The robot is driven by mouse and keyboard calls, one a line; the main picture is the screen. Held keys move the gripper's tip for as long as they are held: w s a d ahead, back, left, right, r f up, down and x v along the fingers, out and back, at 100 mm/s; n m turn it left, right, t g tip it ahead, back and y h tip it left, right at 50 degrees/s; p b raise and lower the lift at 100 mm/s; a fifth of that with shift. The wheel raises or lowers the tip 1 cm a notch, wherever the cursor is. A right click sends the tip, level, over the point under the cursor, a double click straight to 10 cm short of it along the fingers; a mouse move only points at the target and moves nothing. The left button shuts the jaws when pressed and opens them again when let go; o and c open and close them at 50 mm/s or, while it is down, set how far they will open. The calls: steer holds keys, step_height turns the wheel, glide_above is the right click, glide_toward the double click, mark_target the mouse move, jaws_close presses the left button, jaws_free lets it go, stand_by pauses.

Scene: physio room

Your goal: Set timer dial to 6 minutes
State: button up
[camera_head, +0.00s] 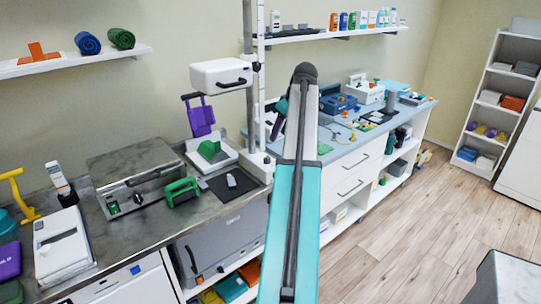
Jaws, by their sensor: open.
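No dial in the head view can be clearly told as the timer dial, and no minute marks are legible. A steel lidded unit (135,180) on the dark counter has small knobs (112,207) on its front. A grey cabinet (225,240) below the counter also has small round knobs (220,268) low on its front. My raised arm crosses the middle of the view and hides part of the counter and the blue-topped bench.
A green-handled item (182,190), a purple item (200,116) and a white scale-like device (62,243) stand on the counter (60,180). A blue device (338,103) sits on the crowded blue-topped bench (345,142). Wooden floor (430,215) at right is clear.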

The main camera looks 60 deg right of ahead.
mark_target(268, 158)
steer(key=shift+p+x, duration=1.45)
steer(key=shift+x, duration=5.5)
steer(key=shift+r, duration=0.1)
steer(key=c, duration=1)
